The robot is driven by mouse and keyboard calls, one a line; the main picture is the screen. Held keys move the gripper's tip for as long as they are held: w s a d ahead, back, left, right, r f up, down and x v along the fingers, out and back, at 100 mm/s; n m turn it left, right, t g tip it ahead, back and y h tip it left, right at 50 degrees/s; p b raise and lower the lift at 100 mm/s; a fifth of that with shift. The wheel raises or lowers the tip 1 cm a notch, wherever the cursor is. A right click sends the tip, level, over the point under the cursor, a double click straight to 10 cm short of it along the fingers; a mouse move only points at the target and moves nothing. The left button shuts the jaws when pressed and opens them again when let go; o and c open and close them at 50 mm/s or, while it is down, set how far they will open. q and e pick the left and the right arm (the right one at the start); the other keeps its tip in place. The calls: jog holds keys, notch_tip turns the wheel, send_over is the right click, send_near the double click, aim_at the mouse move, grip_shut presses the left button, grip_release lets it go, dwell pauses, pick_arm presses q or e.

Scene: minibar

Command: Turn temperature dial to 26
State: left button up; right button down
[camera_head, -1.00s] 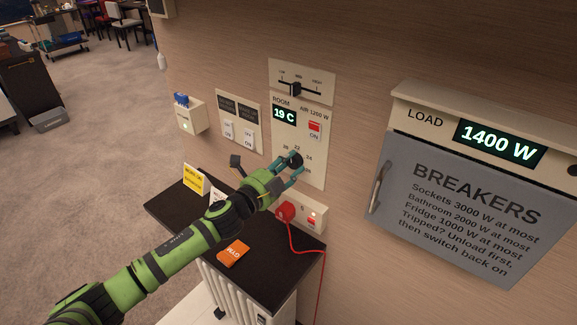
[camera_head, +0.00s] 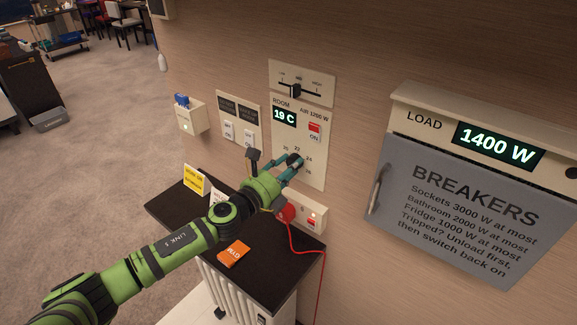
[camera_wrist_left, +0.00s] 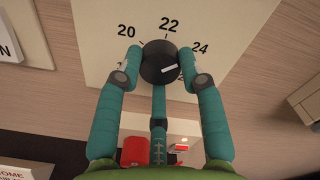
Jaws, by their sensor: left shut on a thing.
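The temperature dial (camera_wrist_left: 158,66) is a round black knob with a white pointer mark. In the left wrist view, the mark points right and slightly up, below the printed 24; a number lower right is partly hidden by a finger. 20, 22 and 24 are readable around the dial. My left gripper (camera_head: 293,162) has its teal fingers around the dial, shut on it. In the left wrist view, two fingers flank the dial and a third comes from below (camera_wrist_left: 158,105). The room display (camera_head: 284,115) reads 19 C. My right gripper is not in view.
A red plug (camera_head: 287,211) with a red cable sits in the socket below the dial panel. A dark shelf (camera_head: 262,262) holds cards and an orange packet (camera_head: 233,253). The breaker box (camera_head: 470,190) juts out at right, its load display reading 1400 W.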

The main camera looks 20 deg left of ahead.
pick_arm(q)
jog(key=m, duration=0.3)
jog(key=shift+r+m+p, duration=0.15)
jog(key=shift+m+p, duration=0.15)
jog(key=m, duration=0.3)
jog(key=shift+m+p, duration=0.3)
jog(key=shift+p, duration=0.05)
jog(key=m+p, duration=0.1)
jog(key=m, duration=0.5)
jog(key=shift+m+p, duration=0.35)
jog(key=shift+m, duration=0.05)
jog(key=o, duration=1.2)
jog(key=shift+c, duration=0.2)
